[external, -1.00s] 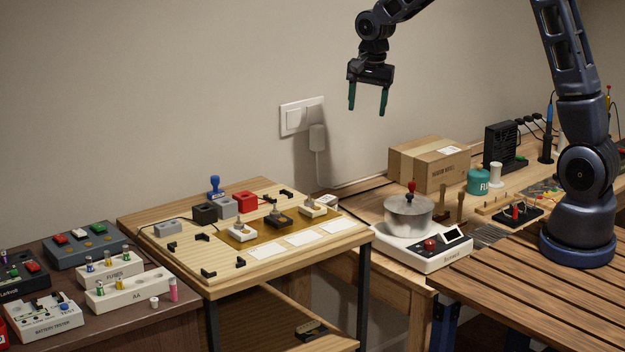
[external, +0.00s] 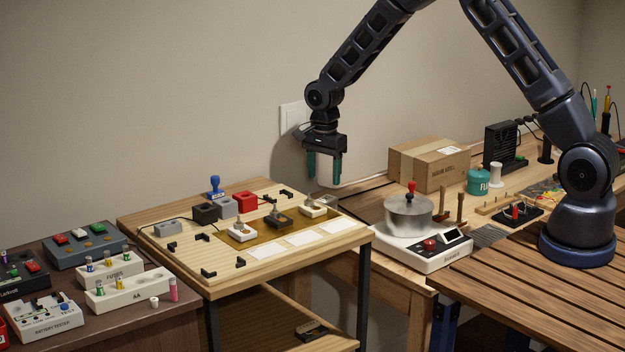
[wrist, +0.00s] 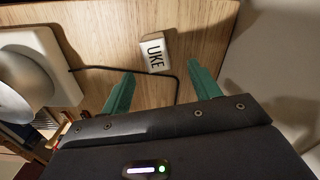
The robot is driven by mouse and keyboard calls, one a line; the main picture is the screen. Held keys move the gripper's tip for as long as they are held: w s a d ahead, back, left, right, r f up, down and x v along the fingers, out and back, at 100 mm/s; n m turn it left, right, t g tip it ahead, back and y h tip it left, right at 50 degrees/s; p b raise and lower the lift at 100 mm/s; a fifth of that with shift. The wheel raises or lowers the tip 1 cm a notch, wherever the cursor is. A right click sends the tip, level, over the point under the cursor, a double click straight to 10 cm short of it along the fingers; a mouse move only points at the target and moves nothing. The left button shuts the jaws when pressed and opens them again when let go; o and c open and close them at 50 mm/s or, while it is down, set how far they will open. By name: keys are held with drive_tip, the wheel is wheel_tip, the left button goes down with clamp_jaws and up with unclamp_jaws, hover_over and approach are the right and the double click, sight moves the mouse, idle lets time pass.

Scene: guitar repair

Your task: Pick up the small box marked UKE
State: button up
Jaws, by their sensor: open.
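The small white box marked UKE (wrist: 155,50) lies on the wooden bench top in the wrist view, just beyond my fingertips and apart from them. A small pale box (external: 326,200), which looks like the same one, shows in the external view behind the right corner of the light wooden table; its marking is too small to read there. My gripper (external: 324,178) hangs fingers-down just above it, near the wall. It is open and empty; its two green fingers also show in the wrist view (wrist: 160,74).
A white scale (external: 420,253) with a metal pot (external: 409,217) stands to the right of the box. A cardboard carton (external: 430,165) is farther right. A black cable (wrist: 92,67) runs along the bench close to the box. The wall (wrist: 287,60) is close by.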

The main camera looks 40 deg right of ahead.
sight(326, 198)
wheel_tip(326, 198, down, 4)
drive_tip(key=shift+r, duration=0.25)
drive_tip(key=shift+s+f, duration=0.2)
drive_tip(key=shift+f, duration=1.15)
drive_tip(key=shift+s+f, duration=0.15)
drive_tip(key=shift+f, duration=1.2)
drive_tip(key=shift+d, duration=0.1)
drive_tip(key=c, duration=1.1)
drive_tip(key=shift+r, duration=0.15)
